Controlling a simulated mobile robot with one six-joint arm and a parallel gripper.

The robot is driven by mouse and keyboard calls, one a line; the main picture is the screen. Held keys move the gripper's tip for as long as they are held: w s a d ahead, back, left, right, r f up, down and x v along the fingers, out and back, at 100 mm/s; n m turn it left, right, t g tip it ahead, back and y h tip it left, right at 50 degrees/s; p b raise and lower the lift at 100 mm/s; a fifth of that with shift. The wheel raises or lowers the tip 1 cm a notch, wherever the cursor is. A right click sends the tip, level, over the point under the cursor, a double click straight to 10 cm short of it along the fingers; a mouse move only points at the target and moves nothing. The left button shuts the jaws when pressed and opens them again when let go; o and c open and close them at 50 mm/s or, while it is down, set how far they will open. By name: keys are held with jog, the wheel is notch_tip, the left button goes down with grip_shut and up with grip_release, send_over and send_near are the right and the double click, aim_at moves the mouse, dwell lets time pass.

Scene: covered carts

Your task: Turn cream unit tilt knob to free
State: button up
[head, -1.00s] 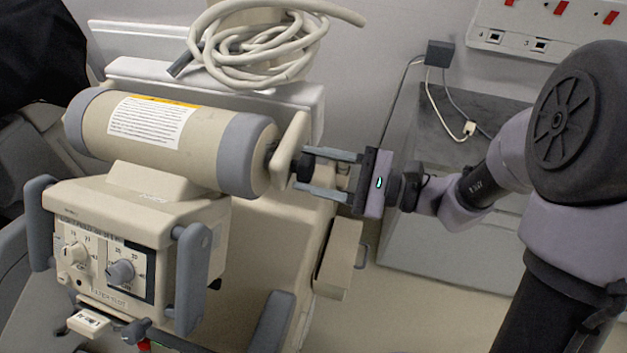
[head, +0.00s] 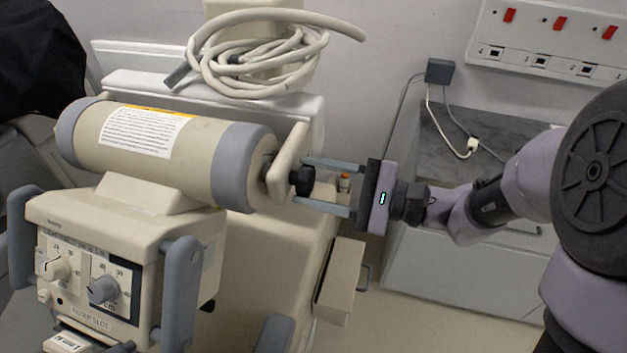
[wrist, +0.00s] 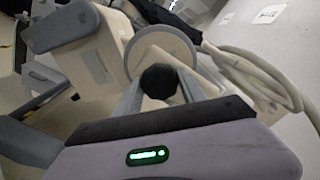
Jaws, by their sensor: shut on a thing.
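The cream unit (head: 155,150) is a cream cylinder with grey end bands, mounted above a cream control box (head: 110,225). At its right end is a cream plate (head: 291,160) with a black tilt knob (head: 301,182) on its outer side. My gripper (head: 298,181) comes in from the right, with one grey finger above the knob and one below, and is shut on it. In the wrist view the black knob (wrist: 159,81) sits between the two fingertips, in front of a round cream disc. The knob's markings cannot be read.
A coiled cream hose (head: 255,55) lies above and behind the unit. A cream box (head: 341,280) with a handle sticks out below my gripper. Wall sockets (head: 545,45) and a black adapter with cables (head: 439,72) are at the upper right. Grey handles flank the control box.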

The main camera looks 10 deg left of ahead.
jog(key=o, duration=1.4)
jog(key=shift+c, duration=0.2)
jog(key=shift+d, duration=0.1)
jog(key=s+d+p, duration=0.1)
jog(key=d+p, duration=0.2)
jog(key=d, duration=1.4)
jog(key=shift+s+p, duration=0.2)
jog(key=shift+p, duration=0.1)
jog(key=shift+d, duration=0.1)
